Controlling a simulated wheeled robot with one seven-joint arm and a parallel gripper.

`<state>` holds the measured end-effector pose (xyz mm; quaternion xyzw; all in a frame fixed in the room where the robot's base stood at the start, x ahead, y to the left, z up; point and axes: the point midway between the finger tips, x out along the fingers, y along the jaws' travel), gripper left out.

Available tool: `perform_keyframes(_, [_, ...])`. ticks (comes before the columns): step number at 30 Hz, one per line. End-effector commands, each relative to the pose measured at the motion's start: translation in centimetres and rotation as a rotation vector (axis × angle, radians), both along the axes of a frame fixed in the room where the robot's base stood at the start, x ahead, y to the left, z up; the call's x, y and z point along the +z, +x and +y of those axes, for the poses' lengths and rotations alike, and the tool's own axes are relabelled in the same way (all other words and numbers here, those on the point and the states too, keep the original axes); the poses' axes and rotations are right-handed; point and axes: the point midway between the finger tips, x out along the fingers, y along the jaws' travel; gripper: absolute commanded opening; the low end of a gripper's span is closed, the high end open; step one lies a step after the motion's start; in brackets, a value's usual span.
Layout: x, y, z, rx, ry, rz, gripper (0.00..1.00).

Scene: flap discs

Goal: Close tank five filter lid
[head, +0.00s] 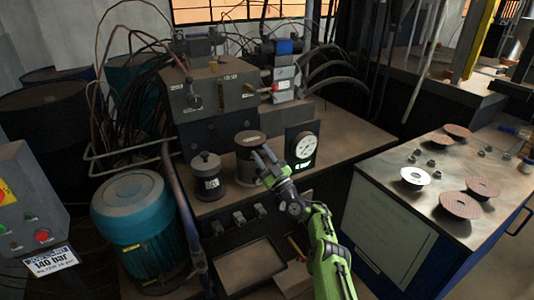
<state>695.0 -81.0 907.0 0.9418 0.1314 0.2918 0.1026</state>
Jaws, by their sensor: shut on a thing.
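A dark round filter canister (245,172) stands on the bench, with a brownish round lid (250,138) over its top. I cannot tell whether the lid is fully seated. My gripper (264,158) is at the right front side of this canister, its grey fingers overlapping the lid's near right edge. It looks shut on the lid, though the contact is small and partly hidden by the fingers. A second, smaller black canister (209,185) with a knobbed top stands to the left and bears a white label. No label reading tank five is legible.
A pressure gauge (305,146) stands just right of my gripper. A valve block (213,92) with hoses rises behind. A teal motor (133,220) is at the left. A side cabinet (400,215) with several flap discs is at the right. An empty tray (248,266) lies in front.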

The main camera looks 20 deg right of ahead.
Motion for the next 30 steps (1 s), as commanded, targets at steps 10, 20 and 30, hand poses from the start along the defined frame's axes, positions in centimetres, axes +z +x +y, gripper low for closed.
perform_keyframes(10, [0.0, 0.1, 0.1, -0.001, -0.001, -0.002, 0.00])
perform_keyframes(20, [0.0, 0.0, 0.1, -0.001, -0.001, 0.000, 0.42])
perform_keyframes(30, [-2.0, -3.6, -1.5, -0.002, 0.001, 0.007, 0.42])
